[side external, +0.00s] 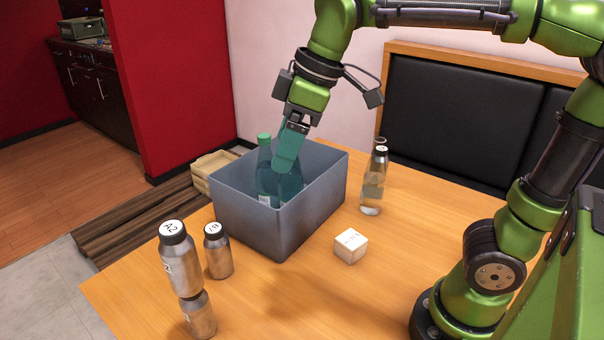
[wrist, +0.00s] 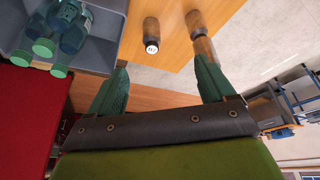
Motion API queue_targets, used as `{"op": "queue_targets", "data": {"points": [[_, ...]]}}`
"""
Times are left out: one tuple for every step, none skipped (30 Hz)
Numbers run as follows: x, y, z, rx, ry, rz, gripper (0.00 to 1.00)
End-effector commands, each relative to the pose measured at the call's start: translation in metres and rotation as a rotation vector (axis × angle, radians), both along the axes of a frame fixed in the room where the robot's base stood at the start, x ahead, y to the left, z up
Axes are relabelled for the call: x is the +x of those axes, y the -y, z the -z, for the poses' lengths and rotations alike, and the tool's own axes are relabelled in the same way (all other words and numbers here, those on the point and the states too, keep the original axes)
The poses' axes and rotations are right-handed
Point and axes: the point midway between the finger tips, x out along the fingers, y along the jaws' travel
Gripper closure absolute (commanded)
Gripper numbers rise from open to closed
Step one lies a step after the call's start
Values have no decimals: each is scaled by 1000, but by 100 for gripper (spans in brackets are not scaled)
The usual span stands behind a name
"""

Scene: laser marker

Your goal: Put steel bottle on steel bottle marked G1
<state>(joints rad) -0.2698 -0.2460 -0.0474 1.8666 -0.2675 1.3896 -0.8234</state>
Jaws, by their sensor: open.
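A steel bottle with a black cap marked A2 (side external: 178,268) stands upright on top of another steel bottle (side external: 200,318), at the table's near left. A single steel bottle (side external: 218,258) stands beside them; its cap label is too small to read surely. In the wrist view, the single bottle (wrist: 151,32) is at top centre and the stack (wrist: 201,28) is right of it. No G1 mark is clearly legible. My gripper (side external: 287,160) is open and empty, its teal fingers overlapping the grey bin in the side view. In the wrist view, its fingers (wrist: 163,65) are well apart.
The grey bin (side external: 243,226) holds teal bottles with green caps (side external: 264,138). A clear bottle with a dark cap (side external: 373,185) stands right of the bin. A white cube (side external: 350,246) lies in front of it. The table's front centre is clear.

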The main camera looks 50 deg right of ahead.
Motion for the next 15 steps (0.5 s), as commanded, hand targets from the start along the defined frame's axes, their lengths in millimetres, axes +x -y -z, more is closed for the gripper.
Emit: {"op": "queue_targets", "data": {"points": [[-18,16,8,60,21,147,17],[-26,23,14,97,31,236,17],[-37,31,22,147,46,348,17],[-44,36,29,183,56,427,17],[-51,41,35,217,63,501,17],[-58,46,43,260,76,589,17],[-63,49,49,291,83,648,17],[-68,52,55,316,91,700,17],[-72,55,60,348,98,759,17],[-75,58,64,367,104,795,17],[-77,59,68,383,108,825,17],[-79,60,71,400,110,854,17],[-81,61,72,408,112,871,17],[-81,62,73,414,115,882,17],[-82,62,75,419,114,890,17]]}}
